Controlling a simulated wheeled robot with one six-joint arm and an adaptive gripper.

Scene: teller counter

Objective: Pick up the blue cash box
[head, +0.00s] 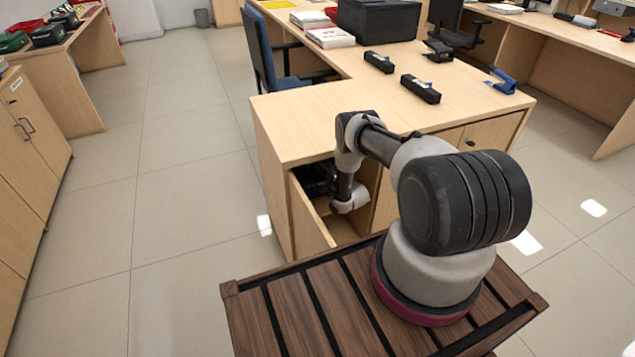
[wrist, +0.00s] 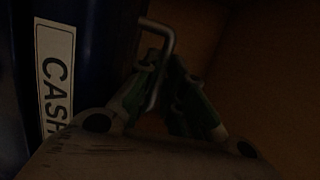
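The blue cash box (wrist: 95,50) fills the left of the dark wrist view, with a white label reading "CASH" turned on its side. Its metal handle (wrist: 160,28) sticks out toward the right. My gripper (wrist: 163,68) has its two green-padded fingers drawn close together with the handle bar between them; it looks shut on the handle. In the head view my arm reaches into the open cabinet under the counter. A dark shape that appears to be the box (head: 315,178) shows in the opening there; my fingertips are hidden.
The open cabinet door (head: 311,215) stands left of my arm, and the counter top (head: 290,125) is just above it. Black devices (head: 420,89) lie on the counter. A blue chair (head: 262,50) stands behind it. The floor at left is clear.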

